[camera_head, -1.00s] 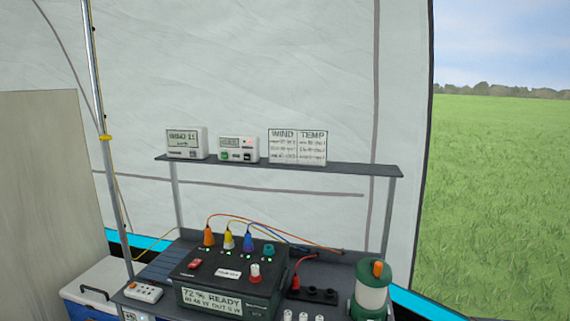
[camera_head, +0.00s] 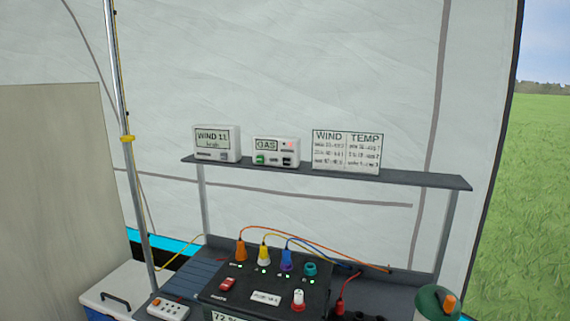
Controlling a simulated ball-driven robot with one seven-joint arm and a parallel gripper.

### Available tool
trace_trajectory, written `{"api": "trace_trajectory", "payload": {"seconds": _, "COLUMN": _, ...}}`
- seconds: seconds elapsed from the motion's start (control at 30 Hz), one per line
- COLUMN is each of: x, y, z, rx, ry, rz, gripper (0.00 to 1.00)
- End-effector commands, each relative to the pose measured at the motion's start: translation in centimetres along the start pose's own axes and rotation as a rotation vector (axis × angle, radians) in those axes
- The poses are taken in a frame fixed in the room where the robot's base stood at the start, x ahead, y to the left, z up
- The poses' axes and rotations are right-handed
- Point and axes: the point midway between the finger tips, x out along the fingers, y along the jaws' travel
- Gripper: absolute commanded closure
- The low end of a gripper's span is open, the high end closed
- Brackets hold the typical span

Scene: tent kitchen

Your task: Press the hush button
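A white box with a small screen reading GAS (camera_head: 276,150) stands on the grey shelf (camera_head: 420,179). Its front has a green button (camera_head: 260,159), dark parts at the lower right and a small red mark at the upper right. Which of these is the hush button I cannot tell, as any labels are too small to read. To its left stands a white WIND display box (camera_head: 216,143). My gripper is not in view.
A WIND and TEMP card (camera_head: 346,151) stands right of the gas box. Below the shelf, a black power box (camera_head: 218,296) has several coloured plugs and cables. A green-topped lantern (camera_head: 432,303) stands at the lower right, a white socket strip (camera_head: 169,309) at lower left.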

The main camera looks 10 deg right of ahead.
Motion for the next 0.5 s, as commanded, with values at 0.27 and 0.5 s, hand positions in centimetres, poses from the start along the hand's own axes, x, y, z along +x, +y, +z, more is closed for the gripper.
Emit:
{"api": "trace_trajectory", "payload": {"seconds": 0.27, "x": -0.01, "y": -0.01, "z": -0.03, "rx": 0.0, "ry": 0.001, "rz": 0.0, "gripper": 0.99}}
{"api": "trace_trajectory", "payload": {"seconds": 0.5, "x": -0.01, "y": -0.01, "z": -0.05, "rx": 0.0, "ry": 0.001, "rz": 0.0, "gripper": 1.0}}
